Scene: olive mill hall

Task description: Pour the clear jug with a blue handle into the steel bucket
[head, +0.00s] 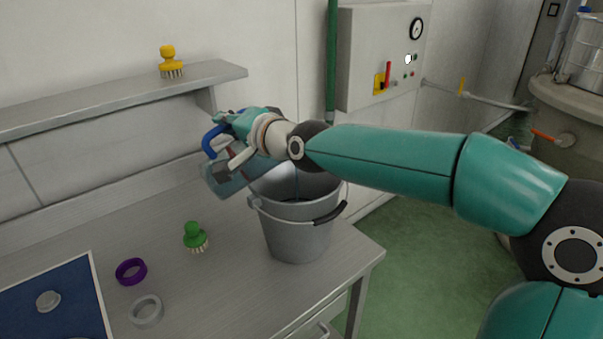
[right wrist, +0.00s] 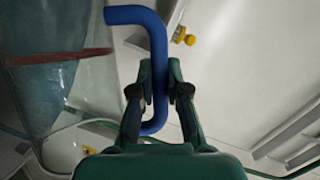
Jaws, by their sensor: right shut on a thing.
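The clear jug (head: 222,180) with a blue handle (head: 211,138) is held up in the head view, tilted, at the left rim of the steel bucket (head: 297,238). My right gripper (head: 229,146) is shut on the blue handle, and my wrist hides part of the jug. In the right wrist view the fingers (right wrist: 159,92) close on the handle (right wrist: 157,60), with the jug's clear wall (right wrist: 60,95) at the left. The bucket stands upright near the table's right corner. A thin bluish line shows inside its mouth; I cannot tell whether it is liquid. My left gripper is out of view.
On the steel table (head: 215,295) are a green brush (head: 194,236), a purple ring (head: 131,271), a grey ring (head: 146,311) and a blue mat (head: 75,290) with a small pale round thing (head: 48,301). A yellow brush (head: 170,62) sits on the wall shelf (head: 120,98).

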